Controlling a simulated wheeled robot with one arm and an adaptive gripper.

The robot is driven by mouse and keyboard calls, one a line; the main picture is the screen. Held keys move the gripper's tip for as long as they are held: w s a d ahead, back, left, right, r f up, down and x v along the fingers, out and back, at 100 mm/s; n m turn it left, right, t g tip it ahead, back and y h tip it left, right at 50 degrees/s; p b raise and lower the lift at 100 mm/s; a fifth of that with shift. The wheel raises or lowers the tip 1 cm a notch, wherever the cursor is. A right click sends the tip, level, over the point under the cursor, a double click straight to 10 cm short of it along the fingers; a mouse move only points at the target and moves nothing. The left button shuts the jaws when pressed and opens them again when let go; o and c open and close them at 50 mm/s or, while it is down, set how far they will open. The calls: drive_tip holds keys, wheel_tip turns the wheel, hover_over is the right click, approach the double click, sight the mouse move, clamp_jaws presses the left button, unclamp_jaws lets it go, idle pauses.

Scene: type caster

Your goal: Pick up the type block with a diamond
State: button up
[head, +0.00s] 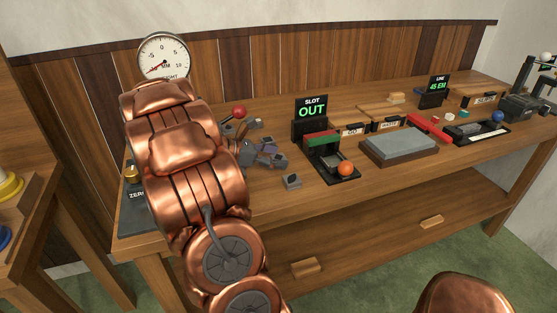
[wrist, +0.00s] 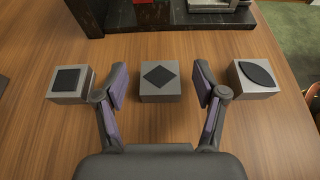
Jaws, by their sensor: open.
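The type block with a diamond (wrist: 160,82) is a grey block with a black diamond on its top face. It stands on the wooden bench in the middle of the wrist view. My gripper (wrist: 160,90) is open, with one purple-padded finger on each side of this block and a visible gap at both sides. A block with a black square (wrist: 70,83) stands to the left, outside the left finger. In the head view my gripper (head: 262,153) is partly hidden by my copper arm.
One grey block (head: 291,181) shows near the bench front in the head view. The black SLOT OUT device (head: 327,157) with an orange ball stands just beyond the blocks. A grey slab (head: 399,146) lies further right. A dial gauge (head: 164,56) stands behind my arm.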

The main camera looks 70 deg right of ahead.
drive_tip(key=shift+d, duration=0.1)
drive_tip(key=shift+c, duration=0.3)
clamp_jaws()
